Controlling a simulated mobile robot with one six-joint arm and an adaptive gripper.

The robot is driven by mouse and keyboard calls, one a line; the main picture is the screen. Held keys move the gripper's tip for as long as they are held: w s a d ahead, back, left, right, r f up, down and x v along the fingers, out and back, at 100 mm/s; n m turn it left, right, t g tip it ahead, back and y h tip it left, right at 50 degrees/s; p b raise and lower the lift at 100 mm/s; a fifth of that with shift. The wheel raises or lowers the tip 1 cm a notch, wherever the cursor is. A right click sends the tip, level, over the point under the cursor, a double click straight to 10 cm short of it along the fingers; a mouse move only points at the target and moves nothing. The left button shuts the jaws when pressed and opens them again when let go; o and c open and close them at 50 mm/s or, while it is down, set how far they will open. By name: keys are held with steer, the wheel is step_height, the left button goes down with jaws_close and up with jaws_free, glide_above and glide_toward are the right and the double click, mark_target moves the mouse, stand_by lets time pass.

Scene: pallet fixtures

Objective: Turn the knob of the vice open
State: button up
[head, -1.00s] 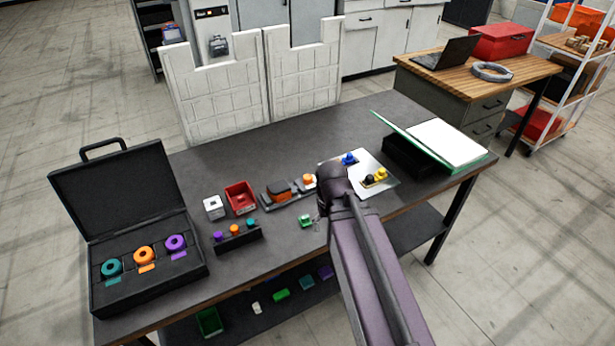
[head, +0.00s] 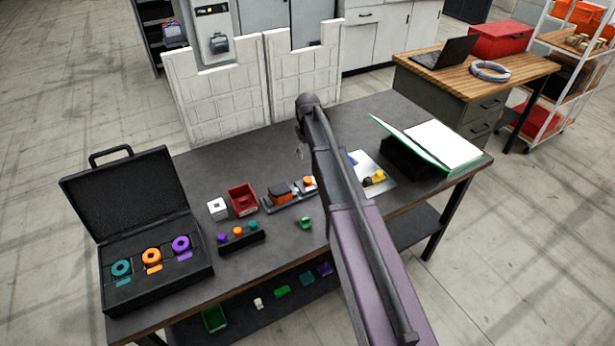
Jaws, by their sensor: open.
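The vice (head: 279,196) is a low grey and orange device on the dark workbench, near the middle. Its orange knob (head: 309,182) is at its right end, close beside my arm. My gripper (head: 300,152) shows only as a small grey shape below the end of my arm. It is above the bench, behind the vice and apart from the knob. It is open, and I see nothing held in it. My arm covers the bench just right of the knob.
Left of the vice are a red bin (head: 242,199), a white block (head: 217,208) and a rack of coloured knobs (head: 240,238). A green part (head: 305,223) lies in front. An open black case (head: 157,285) stands left, a green-edged binder (head: 445,144) right.

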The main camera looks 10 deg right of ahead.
mark_target(307, 179)
steer(key=shift+w+f, duration=0.1)
steer(key=shift+w, duration=0.15)
stand_by(0.3)
step_height(307, 179, down, 13)
steer(key=b, duration=1.3)
steer(key=shift+f+b, duration=0.2)
steer(key=shift+b, duration=0.2)
steer(key=c, duration=1.2)
